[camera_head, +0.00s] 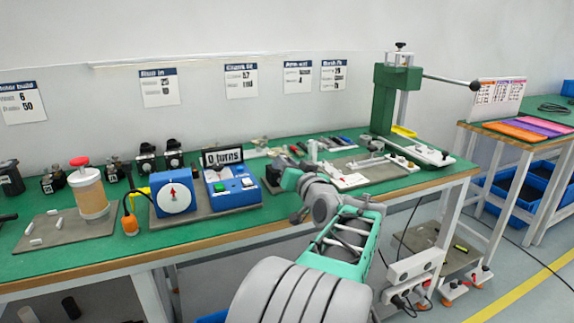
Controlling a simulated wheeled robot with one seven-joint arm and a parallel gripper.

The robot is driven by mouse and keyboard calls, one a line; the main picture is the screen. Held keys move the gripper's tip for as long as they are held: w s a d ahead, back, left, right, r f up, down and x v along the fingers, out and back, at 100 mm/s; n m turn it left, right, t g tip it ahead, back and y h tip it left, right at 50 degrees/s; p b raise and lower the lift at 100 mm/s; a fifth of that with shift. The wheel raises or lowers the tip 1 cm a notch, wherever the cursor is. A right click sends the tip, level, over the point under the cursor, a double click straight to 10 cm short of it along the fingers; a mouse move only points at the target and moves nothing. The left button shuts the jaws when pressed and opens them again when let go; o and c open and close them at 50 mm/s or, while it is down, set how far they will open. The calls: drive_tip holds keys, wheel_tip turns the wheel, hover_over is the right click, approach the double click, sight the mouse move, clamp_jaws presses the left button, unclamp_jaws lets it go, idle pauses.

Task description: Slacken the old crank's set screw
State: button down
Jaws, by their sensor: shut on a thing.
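My gripper (276,174) is at the far end of my arm, low over the green bench just right of the blue counter box. My own wrist partly hides its jaws. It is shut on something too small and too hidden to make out. A blue unit (174,195) with a white dial and red arrow stands left of the counter box (233,190), whose display reads "0 turns". A dark curved arm with an orange knob (130,226) is at the blue unit's left side and may be the crank. My gripper is apart from it. I cannot make out a set screw.
A jar with a red lid (89,188) and white pieces sit on a grey mat at left. A green press (397,95) with a long lever stands at right. Small tools and a grey plate (372,168) lie between it and my gripper.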

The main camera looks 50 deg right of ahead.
drive_tip(key=c, duration=1.3)
unclamp_jaws()
drive_tip(key=shift+w, duration=0.1)
drive_tip(key=p+v, duration=0.1)
drive_tip(key=v, duration=0.6)
drive_tip(key=shift+s+a, duration=0.15)
drive_tip(key=shift+s, duration=0.25)
